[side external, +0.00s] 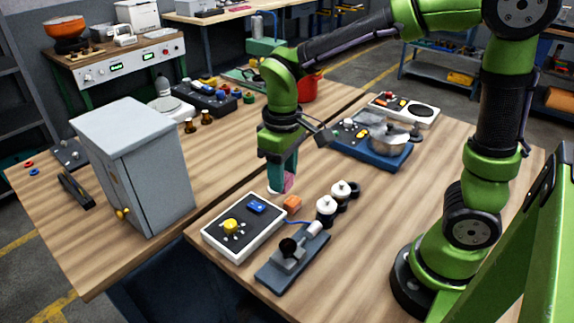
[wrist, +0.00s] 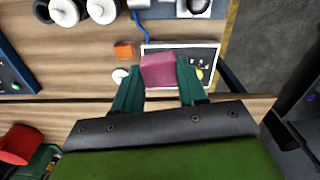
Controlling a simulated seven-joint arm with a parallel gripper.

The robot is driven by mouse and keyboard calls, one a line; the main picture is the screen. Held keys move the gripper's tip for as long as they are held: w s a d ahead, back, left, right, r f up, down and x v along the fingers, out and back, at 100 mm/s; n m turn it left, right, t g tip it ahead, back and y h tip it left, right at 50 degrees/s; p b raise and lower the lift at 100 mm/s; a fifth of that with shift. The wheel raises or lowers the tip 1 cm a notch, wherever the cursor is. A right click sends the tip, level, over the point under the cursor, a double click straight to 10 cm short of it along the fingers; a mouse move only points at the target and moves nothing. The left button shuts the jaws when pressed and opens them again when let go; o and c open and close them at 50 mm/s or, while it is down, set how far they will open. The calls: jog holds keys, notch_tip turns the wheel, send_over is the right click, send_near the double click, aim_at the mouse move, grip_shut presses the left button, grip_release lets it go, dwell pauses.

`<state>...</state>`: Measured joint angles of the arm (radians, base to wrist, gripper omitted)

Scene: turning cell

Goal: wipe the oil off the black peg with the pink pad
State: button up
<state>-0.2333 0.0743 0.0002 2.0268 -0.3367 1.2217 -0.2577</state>
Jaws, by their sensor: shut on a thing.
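The pink pad (side external: 288,184) is between the fingers of my gripper (side external: 281,182), which is shut on it above the near table. In the wrist view the pad (wrist: 159,70) sits squarely between the two green fingertips (wrist: 160,62). A black rounded piece (side external: 288,246) stands on a small fixture with a dark base (side external: 277,276); it is the likeliest black peg, but I cannot be sure. The pad is apart from it, behind and above it in the side view. Any oil on it is too small to tell.
A white-framed control box (side external: 215,239) with a yellow knob stands left of the fixture. An orange block (side external: 292,203) and several black-and-white cylinders (side external: 326,206) are close by. A grey cabinet (side external: 150,175) stands at left. A blue unit with a metal bowl (side external: 388,141) is farther back.

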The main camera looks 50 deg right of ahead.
jog(key=r+m, duration=0.1)
send_over(289, 244)
jog(key=d, duration=0.1)
jog(key=shift+m, duration=0.9)
jog(key=shift+s+d+f, duration=0.1)
jog(key=shift+d+f, duration=0.05)
jog(key=shift+f, duration=1.05)
jog(key=shift+s+d+f, duration=0.1)
jog(key=shift+s+f, duration=0.05)
jog(key=shift+f, duration=1.1)
jog(key=shift+s+d+f, duration=0.1)
jog(key=shift+d+f, duration=0.05)
jog(key=shift+f, duration=1.8)
jog(key=shift+w+a, duration=0.4)
jog(key=shift+a, duration=0.45)
jog(key=shift+c, duration=0.4)
jog(key=shift+w+a+r, duration=0.1)
jog(key=shift+w+a, duration=0.15)
jog(key=shift+a, duration=0.3)
jog(key=shift+w+a, duration=0.2)
jog(key=shift+a, duration=0.3)
jog(key=shift+s+d, duration=0.4)
jog(key=shift+d, duration=0.5)
jog(key=shift+s+d, duration=0.35)
jog(key=shift+d, duration=0.5)
jog(key=shift+d+r, duration=0.15)
notch_tip(289, 244, up, 8)
